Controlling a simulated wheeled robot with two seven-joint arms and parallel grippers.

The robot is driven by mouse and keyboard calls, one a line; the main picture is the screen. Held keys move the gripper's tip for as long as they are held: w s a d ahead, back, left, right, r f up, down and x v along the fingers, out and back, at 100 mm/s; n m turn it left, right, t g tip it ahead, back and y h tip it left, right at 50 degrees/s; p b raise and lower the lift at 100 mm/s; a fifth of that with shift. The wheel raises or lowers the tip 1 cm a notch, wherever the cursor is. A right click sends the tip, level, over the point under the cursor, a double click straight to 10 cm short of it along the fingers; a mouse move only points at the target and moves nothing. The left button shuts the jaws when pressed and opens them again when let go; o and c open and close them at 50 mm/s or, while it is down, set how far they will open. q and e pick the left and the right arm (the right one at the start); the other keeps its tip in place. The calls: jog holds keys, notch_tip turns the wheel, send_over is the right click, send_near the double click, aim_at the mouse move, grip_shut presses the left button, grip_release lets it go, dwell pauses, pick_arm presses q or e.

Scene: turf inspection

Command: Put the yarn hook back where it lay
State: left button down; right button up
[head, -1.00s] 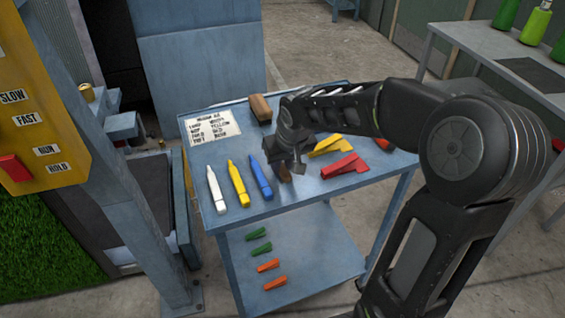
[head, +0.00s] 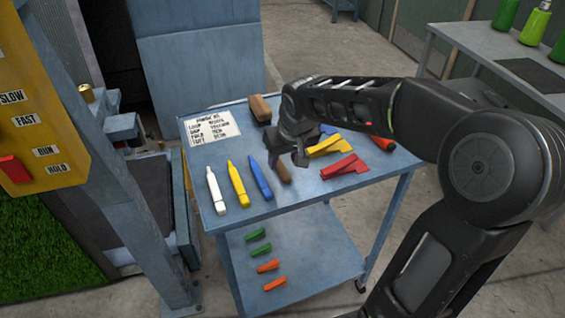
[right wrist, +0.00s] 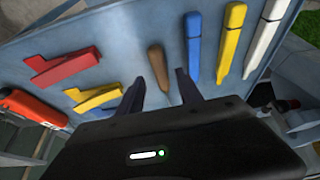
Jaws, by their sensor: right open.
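The yarn hook's brown handle (head: 284,173) lies on the cart's top shelf, to the right of the blue marker; its metal end cannot be made out. My right gripper (head: 291,157) is just above it, open and empty, and hides part of it. In the right wrist view the brown handle (right wrist: 157,66) shows beyond the two spread fingers (right wrist: 163,90), roughly in line with the gap between them and apart from both. My left gripper is in neither view.
White (head: 215,190), yellow (head: 238,184) and blue (head: 260,178) markers lie left of the hook. Yellow (head: 325,146) and red (head: 344,167) clips and an orange-red tool (head: 383,143) lie right. A brown block (head: 260,107) and printed card (head: 211,127) lie behind.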

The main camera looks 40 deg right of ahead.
jog(key=d+v, duration=0.1)
jog(key=v, duration=0.7)
jog(key=shift+a+r, duration=0.2)
jog(key=shift+a, duration=0.3)
jog(key=shift+s, duration=0.1)
dwell(0.7)
